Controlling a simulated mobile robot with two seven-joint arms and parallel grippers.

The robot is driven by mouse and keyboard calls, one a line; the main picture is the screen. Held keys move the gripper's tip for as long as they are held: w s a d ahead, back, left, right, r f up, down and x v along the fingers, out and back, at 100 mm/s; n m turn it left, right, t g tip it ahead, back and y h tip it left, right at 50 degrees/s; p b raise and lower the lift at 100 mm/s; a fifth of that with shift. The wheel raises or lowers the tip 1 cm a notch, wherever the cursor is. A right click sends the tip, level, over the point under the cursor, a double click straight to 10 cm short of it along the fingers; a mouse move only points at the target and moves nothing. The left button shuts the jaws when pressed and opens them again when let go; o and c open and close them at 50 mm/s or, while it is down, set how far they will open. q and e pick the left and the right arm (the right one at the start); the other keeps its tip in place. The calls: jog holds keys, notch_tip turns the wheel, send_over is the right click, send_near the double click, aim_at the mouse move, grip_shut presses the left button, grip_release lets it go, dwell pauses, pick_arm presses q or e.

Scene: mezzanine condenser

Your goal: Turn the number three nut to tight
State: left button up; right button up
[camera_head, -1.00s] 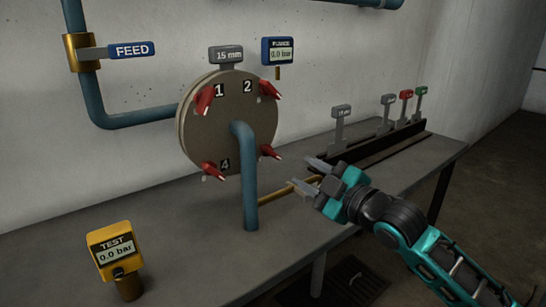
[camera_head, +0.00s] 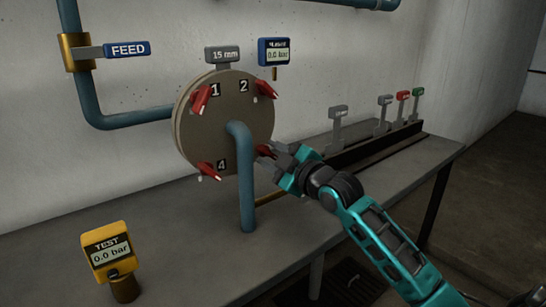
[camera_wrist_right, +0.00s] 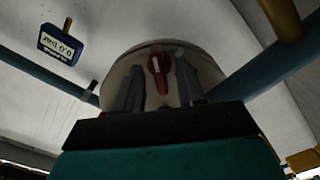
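The round flange (camera_head: 232,112) stands upright on the bench with red winged nuts around its face. Labels 1, 2 and 4 can be read; the label by the lower-right nut is not visible. That lower-right nut, number three by its place (camera_head: 264,150), is partly behind my right gripper (camera_head: 276,154). In the right wrist view the red nut (camera_wrist_right: 158,72) shows between the two grey fingers, which stand apart on either side of it. I cannot tell whether either finger touches it. My left gripper is not in view.
A blue pipe (camera_head: 242,185) rises in front of the flange, left of my right gripper. A yellow TEST gauge (camera_head: 107,252) reads 0.0 bar at the front left. A dark rack (camera_head: 375,145) with several tagged tools is at the right. A blue gauge (camera_head: 274,51) hangs above.

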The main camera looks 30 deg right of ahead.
jog(key=shift+c, duration=0.2)
grip_shut()
dwell(0.4)
